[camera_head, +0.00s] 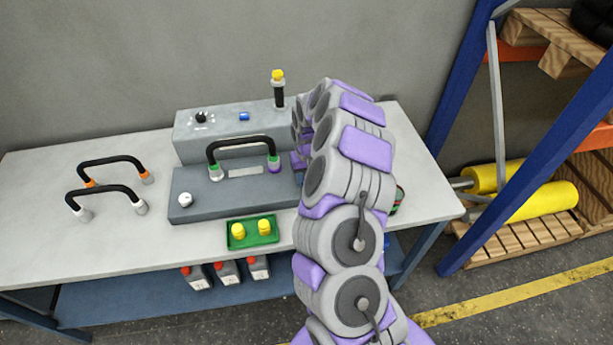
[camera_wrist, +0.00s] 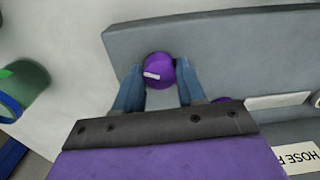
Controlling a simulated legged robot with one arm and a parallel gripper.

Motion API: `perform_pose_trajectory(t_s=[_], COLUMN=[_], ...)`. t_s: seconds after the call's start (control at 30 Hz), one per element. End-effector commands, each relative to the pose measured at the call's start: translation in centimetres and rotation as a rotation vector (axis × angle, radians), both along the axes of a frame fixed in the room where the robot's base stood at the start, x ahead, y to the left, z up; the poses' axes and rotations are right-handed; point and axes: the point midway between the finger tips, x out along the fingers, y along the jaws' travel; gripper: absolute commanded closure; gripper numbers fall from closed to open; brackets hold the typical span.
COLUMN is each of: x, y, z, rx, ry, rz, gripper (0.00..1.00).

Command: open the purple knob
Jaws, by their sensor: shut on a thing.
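The purple knob (camera_wrist: 161,66) shows in the wrist view, round, with a white pointer mark on its face. It sits on the grey panel block (camera_wrist: 215,42) near one end of it. My gripper (camera_wrist: 160,80) has its two blue-grey fingers on either side of the knob, shut on it. In the head view the grey block (camera_head: 215,200) lies on the bench, but my arm hides the knob and most of my gripper.
A black hose handle (camera_head: 240,142) with green and purple collars stands on the block, left of my arm. A taller grey box (camera_head: 190,140) is behind. A green tray (camera_head: 252,243) with yellow pieces lies in front. Two loose black handles (camera_head: 118,160) (camera_head: 105,192) are at left.

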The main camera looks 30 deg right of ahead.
Motion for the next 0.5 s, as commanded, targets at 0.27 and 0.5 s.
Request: perform_pose_trajectory(t_s=[0.27, 0.5], x=[-0.1, -0.1], y=[-0.05, -0.01], z=[-0.03, -0.03], rx=[0.001, 0.002], ry=[0.003, 0.003], rz=[0.158, 0.226], gripper=[0.91, 0.91])
